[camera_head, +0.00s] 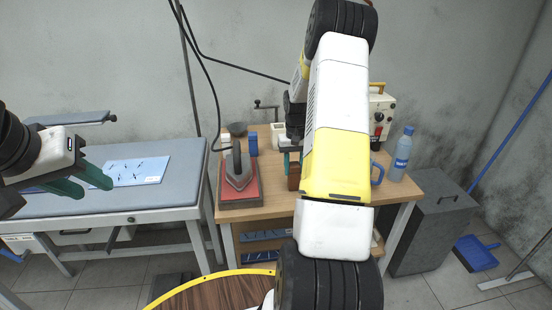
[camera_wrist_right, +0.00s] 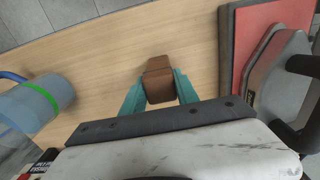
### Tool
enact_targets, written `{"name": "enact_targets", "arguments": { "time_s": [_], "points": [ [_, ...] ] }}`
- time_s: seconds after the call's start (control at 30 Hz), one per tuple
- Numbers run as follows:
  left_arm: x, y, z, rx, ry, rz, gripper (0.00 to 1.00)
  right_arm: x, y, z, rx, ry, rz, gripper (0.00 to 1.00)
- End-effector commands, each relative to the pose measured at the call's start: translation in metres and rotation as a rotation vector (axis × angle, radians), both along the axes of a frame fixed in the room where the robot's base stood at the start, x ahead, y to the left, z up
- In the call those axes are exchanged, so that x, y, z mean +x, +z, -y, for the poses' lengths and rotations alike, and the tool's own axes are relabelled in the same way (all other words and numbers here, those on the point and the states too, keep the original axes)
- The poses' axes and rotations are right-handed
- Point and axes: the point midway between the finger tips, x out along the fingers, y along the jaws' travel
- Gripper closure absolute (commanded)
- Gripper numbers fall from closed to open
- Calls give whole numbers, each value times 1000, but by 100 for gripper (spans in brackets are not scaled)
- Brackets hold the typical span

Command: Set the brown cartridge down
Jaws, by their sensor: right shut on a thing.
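The brown cartridge (camera_head: 293,181) is over the wooden table (camera_head: 262,207), mostly hidden by my right arm in the head view. In the right wrist view the brown cartridge (camera_wrist_right: 159,68) sits between the teal fingers of my right gripper (camera_wrist_right: 159,92), which is shut on it. Bare wood surrounds it there. I cannot tell whether its lower end touches the wood. My left gripper (camera_head: 82,182) is at the far left in front of the grey bench, with its teal fingers apart and nothing between them.
A clothes iron (camera_head: 238,170) stands on a red pad (camera_head: 227,191) left of the cartridge. A blue bottle (camera_head: 401,158), a blue mug (camera_head: 377,173) and a control box (camera_head: 380,115) are on the right. The grey bench (camera_head: 150,203) holds a blue sheet (camera_head: 140,171).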

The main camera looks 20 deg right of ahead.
Motion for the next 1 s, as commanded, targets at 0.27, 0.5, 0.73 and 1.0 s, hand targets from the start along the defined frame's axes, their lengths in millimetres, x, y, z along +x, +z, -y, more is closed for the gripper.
{"name": "enact_targets", "arguments": {
  "time_s": [0.27, 0.5, 0.73, 1.0],
  "points": [
    [0, 0, 0, 0, 0, 0, 64, 0, -2, 0, 0, 0, -1, 42],
    [0, 0, 0, 0, 0, 0, 64, 0, -1, 0, 0, 0, 0, 42],
    [0, 0, 0, 0, 0, 0, 64, 1, 28, 0, -2, -1, 4, 42],
    [0, 0, 0, 0, 0, 0, 64, 1, 87, 0, -1, 0, 5, 42]
  ]
}}
